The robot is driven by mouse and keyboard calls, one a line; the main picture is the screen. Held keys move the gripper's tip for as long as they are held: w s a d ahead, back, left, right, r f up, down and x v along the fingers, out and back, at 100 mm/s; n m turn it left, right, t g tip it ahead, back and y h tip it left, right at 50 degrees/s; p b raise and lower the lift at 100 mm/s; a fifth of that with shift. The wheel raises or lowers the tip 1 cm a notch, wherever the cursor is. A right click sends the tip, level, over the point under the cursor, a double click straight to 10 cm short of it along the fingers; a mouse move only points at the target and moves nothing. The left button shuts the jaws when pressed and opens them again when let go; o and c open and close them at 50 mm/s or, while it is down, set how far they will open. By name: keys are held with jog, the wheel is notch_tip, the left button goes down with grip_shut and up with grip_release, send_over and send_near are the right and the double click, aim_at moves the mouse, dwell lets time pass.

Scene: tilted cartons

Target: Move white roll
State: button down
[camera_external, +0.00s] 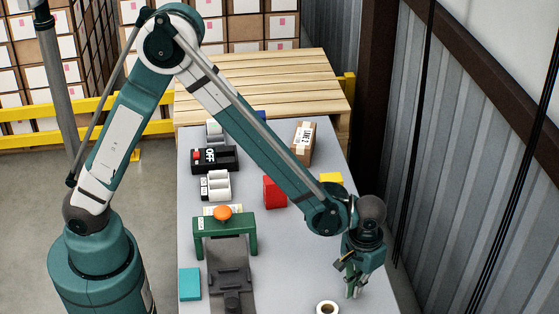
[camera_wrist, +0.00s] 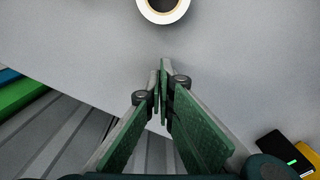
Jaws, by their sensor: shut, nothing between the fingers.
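The white roll (camera_external: 327,308) lies on the grey table near the bottom edge of the external view, partly cut off by the frame. It also shows at the top edge of the wrist view (camera_wrist: 177,17), cut off there, as a white ring with a brown inner rim. My gripper (camera_external: 353,293) points down over the table, to the right of the roll and a little farther back. In the wrist view my gripper (camera_wrist: 160,68) has its green fingers together and empty, apart from the roll. Its exact height above the table is hard to tell.
A green stand with an orange button (camera_external: 222,212), a teal block (camera_external: 190,284), a red block (camera_external: 275,192), a yellow block (camera_external: 331,179) and a carton (camera_external: 304,143) stand on the grey table (camera_external: 290,260). A corrugated wall (camera_external: 480,200) rises on the right. Table around the roll is clear.

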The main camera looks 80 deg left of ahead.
notch_tip(320, 180, up, 9)
jog(key=p, duration=0.1)
jog(key=shift+p, duration=0.3)
jog(key=shift+s, duration=0.1)
jog(key=shift+r, duration=0.1)
dwell(0.4)
jog(key=s+a+r+m+t, duration=0.1)
jog(key=s+a+r+t, duration=0.1)
jog(key=s+a+r, duration=0.5)
jog(key=s+a+r+m+t, duration=0.1)
jog(key=s+a+r+m, duration=0.15)
jog(key=s+r, duration=0.55)
jog(key=s+a+r+m+t, duration=0.1)
jog(key=s+a+r+t, duration=0.1)
jog(key=s, duration=0.6)
jog(key=s+a+r+m+t, duration=0.1)
jog(key=s+a+r+t, duration=0.1)
jog(key=s+a, duration=0.4)
jog(key=shift+s+r, duration=0.9)
jog(key=shift+s, duration=0.15)
dwell(2.6)
